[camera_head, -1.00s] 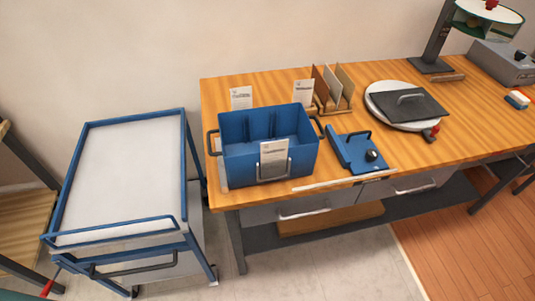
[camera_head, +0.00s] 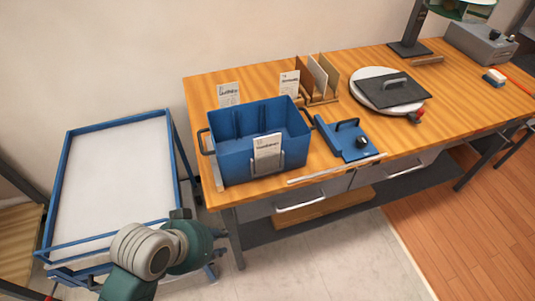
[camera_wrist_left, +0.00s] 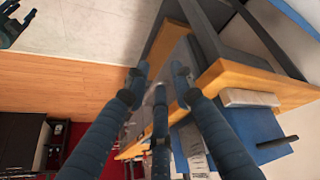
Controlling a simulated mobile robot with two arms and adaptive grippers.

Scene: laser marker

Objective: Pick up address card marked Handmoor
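Three white cards show in the head view, with print too small to read, so I cannot tell which is marked Handmoor. One card (camera_head: 267,147) sits in the holder on the front of the blue bin (camera_head: 232,163). Another card (camera_head: 229,95) stands behind the bin at the left, and a third card (camera_head: 289,84) stands beside the wooden rack. My left arm is low in front of the cart, its fingers mostly hidden there. In the left wrist view, my left gripper (camera_wrist_left: 160,82) has its fingers apart and empty. A dark gripper-like part, probably my right gripper (camera_wrist_left: 15,25), shows at the top left corner.
The wooden bench (camera_head: 205,90) also holds a rack with upright boards (camera_head: 318,75), a blue fixture (camera_head: 343,139) and a round plate with a dark lid (camera_head: 392,91). A blue-framed cart (camera_head: 115,170) stands left of it. Drawer handles (camera_head: 300,201) stick out below.

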